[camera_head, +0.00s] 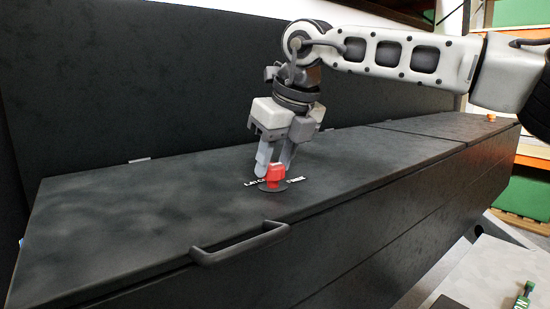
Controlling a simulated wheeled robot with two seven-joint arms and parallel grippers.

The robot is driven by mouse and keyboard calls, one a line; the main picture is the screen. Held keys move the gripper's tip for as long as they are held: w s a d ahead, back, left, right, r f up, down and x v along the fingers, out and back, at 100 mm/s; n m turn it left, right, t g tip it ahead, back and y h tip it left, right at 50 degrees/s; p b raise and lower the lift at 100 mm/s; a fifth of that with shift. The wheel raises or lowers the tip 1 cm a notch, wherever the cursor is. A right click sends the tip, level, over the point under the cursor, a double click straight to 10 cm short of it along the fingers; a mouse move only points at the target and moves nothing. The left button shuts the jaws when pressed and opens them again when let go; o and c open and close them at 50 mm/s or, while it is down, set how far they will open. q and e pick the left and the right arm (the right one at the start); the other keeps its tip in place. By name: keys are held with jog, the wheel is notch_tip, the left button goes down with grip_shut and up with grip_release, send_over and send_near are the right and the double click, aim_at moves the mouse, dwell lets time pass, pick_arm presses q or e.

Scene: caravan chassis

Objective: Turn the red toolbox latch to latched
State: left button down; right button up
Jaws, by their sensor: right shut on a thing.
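The red latch (275,174) sits on a dark round base on top of the black toolbox lid (150,205), near its front edge. White lettering shows on both sides of it; the left word starts "LATC", and the right word is partly hidden and too small to read surely. My right gripper (274,168) comes down from above, with its pale fingers at the red latch and shut on it. The fingers cover part of the latch's back. My left gripper is not in view.
A black handle (240,243) sticks out from the toolbox's front edge. A dark wall (150,80) rises behind the lid. A small orange knob (491,117) is on the far right lid. A grey surface with a green item (523,296) lies at lower right.

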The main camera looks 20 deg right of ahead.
jog(key=n, duration=0.2)
jog(key=n+g+y, duration=0.1)
jog(key=n, duration=0.1)
jog(key=shift+w+d+n+y+p, duration=0.1)
jog(key=shift+n+y+p, duration=0.2)
jog(key=shift+p, duration=0.05)
jog(key=n+g, duration=0.1)
jog(key=n, duration=0.3)
jog(key=shift+w+y, duration=0.1)
jog(key=shift+y, duration=0.3)
jog(key=n+g, duration=0.2)
jog(key=n, duration=0.3)
jog(key=shift+w, duration=0.1)
jog(key=shift+w+n+g, duration=0.1)
jog(key=shift+n+g, duration=0.7)
jog(key=shift+n, duration=1.1)
jog(key=o, duration=1)
jog(key=shift+d+r, duration=0.15)
